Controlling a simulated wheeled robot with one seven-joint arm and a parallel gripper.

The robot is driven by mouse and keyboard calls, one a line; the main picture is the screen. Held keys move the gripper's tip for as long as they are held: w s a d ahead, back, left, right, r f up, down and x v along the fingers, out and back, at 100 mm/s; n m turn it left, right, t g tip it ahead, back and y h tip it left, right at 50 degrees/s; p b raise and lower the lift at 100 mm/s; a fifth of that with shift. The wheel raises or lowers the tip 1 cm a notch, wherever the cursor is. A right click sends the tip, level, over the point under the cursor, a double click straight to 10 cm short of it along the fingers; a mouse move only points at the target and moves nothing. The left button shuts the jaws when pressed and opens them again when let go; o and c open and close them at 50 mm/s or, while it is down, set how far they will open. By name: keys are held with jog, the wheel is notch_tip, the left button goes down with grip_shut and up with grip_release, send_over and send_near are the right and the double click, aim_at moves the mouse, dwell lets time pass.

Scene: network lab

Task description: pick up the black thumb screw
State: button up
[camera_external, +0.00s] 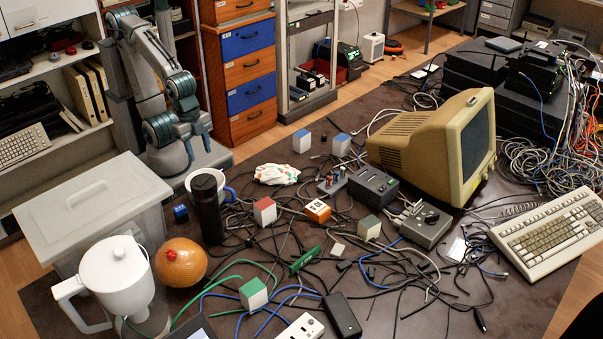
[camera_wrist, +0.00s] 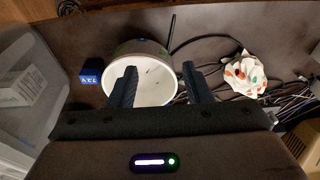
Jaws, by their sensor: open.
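A small dark upright piece (camera_external: 323,138), which may be the black thumb screw, stands on the dark table between two blue-topped white blocks in the external view. It is too small to be sure. I cannot make out the thumb screw in the wrist view. My gripper (camera_wrist: 159,68) is open with nothing between its fingers. In the wrist view its fingers show over a wide white mug (camera_wrist: 150,88). In the external view my arm is at the table's far left edge, behind the mug (camera_external: 188,181), well left of the dark piece.
A blue cube (camera_wrist: 91,76) is left of the mug; a spotted white cloth (camera_wrist: 245,74) is to its right. A tall black cylinder (camera_external: 207,210) stands before the mug. Cables (camera_external: 290,245) cover much of the table. A beige monitor (camera_external: 425,140) stands right of the dark piece.

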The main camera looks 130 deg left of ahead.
jog(key=w+a+r+n+p, duration=0.2)
jog(key=w+a+r+n, duration=0.1)
jog(key=w+a, duration=0.4)
jog(key=n+g+y+p, duration=0.1)
jog(key=n+p, duration=0.3)
jog(key=n, duration=0.7)
send_over(324, 138)
jog(key=s, duration=0.1)
jog(key=f, duration=1)
jog(key=shift+d, duration=0.3)
jog(key=shift+w+a+f+p, duration=0.1)
jog(key=shift+a+f+p, duration=0.1)
jog(key=shift+f, duration=0.65)
jog(key=shift+w+a+f+p, duration=0.1)
jog(key=shift+a+f, duration=0.05)
jog(key=shift+f, duration=0.7)
jog(key=shift+w+a+f+p, duration=0.1)
jog(key=shift+a+f, duration=0.1)
jog(key=shift+f, duration=0.65)
grip_shut()
